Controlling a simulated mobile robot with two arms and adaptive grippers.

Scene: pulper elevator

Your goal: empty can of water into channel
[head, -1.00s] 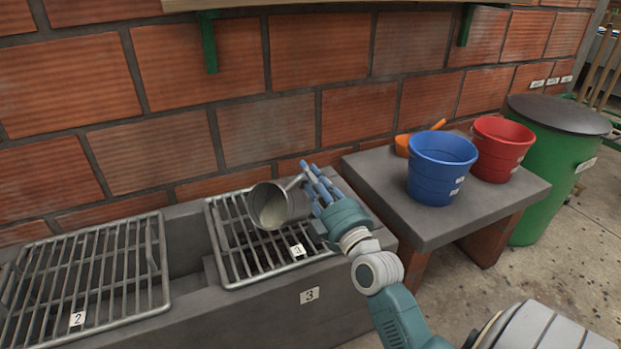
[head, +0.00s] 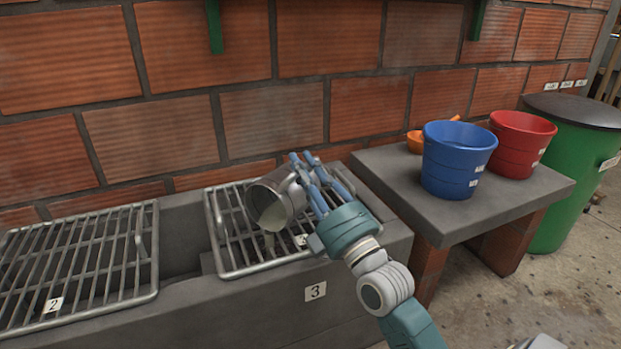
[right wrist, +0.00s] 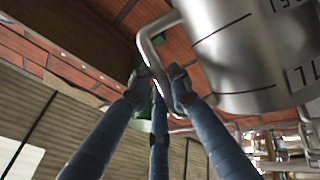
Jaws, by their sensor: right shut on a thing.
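The metal can (head: 276,200) is tipped on its side above the grate marked 3 (head: 238,262), its mouth facing left and down. Cloudy liquid shows at its mouth, and a thin stream (head: 269,243) runs down toward the bars. My right gripper (head: 300,172) is shut on the can's handle. In the right wrist view, my right gripper's blue fingers (right wrist: 160,88) close around the handle (right wrist: 148,45), and the steel can body (right wrist: 245,50) has dark markings. The channel (head: 185,245) is a grey concrete trough under the grates. My left gripper is not in view.
A second grate marked 2 (head: 80,262) lies to the left. A concrete table (head: 440,215) at the right holds a blue bucket (head: 455,165), a red bucket (head: 520,145) and an orange scoop (head: 415,141). A green barrel (head: 570,180) stands beyond. A brick wall (head: 160,125) closes the back.

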